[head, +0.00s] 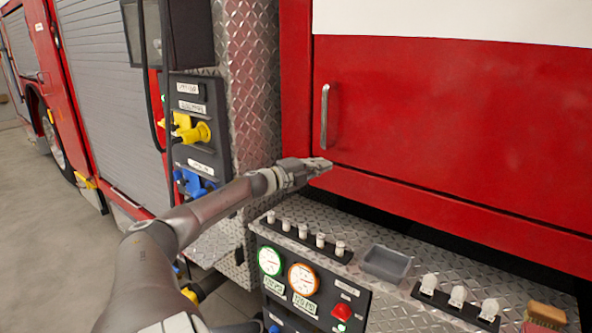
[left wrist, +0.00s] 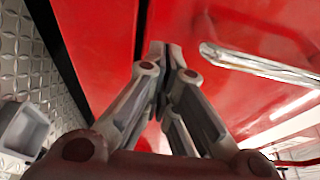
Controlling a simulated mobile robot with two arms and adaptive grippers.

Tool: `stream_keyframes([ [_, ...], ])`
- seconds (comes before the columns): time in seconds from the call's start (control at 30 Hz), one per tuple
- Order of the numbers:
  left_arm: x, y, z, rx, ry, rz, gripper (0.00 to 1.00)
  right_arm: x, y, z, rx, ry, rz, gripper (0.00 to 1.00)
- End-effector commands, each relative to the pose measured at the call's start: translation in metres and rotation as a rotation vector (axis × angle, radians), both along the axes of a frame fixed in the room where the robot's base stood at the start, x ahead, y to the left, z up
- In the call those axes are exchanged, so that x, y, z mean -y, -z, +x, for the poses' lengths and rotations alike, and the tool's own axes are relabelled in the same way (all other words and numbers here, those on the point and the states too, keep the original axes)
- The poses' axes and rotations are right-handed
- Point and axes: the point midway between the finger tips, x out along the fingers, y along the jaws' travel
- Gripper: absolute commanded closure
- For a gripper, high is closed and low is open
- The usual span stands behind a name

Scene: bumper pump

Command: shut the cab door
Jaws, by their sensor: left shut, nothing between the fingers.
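The cab door (head: 450,120) is a broad red panel with a white upper band, on the right of the head view. A vertical silver handle (head: 325,116) is near its left edge. The door looks nearly flush with the red frame; I cannot tell whether it is fully shut. My left gripper (head: 324,166) is shut and empty at the door's lower left corner, below the handle. In the left wrist view the fingertips (left wrist: 164,48) are close to the red surface by a dark seam, with the handle (left wrist: 255,62) to their right. Contact is unclear. My right gripper is not in view.
Below the door is a diamond-plate bumper (head: 395,236) with a grey tray (head: 387,263), white switches (head: 457,295), gauges (head: 303,278) and a brown block (head: 545,314). A side panel (head: 195,130) with yellow and blue fittings stands left. Open floor (head: 50,220) lies far left.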

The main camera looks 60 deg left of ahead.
Motion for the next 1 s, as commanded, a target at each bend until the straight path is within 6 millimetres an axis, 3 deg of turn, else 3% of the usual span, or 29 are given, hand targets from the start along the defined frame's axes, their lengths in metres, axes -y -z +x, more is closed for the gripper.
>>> stream_keyframes([
  [0.13,-0.006,0.003,-0.012,-0.006,-0.001,0.0,1.0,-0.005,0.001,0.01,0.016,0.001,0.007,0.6],
  [0.43,-0.016,0.002,-0.037,-0.005,0.001,-0.001,1.0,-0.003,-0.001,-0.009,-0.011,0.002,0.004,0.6],
  [0.7,-0.027,0.001,-0.058,-0.002,-0.001,-0.002,1.0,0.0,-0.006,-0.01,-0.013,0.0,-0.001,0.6],
  [1.0,-0.03,0.0,-0.065,-0.002,0.001,-0.001,1.0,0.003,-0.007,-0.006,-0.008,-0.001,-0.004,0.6],
])
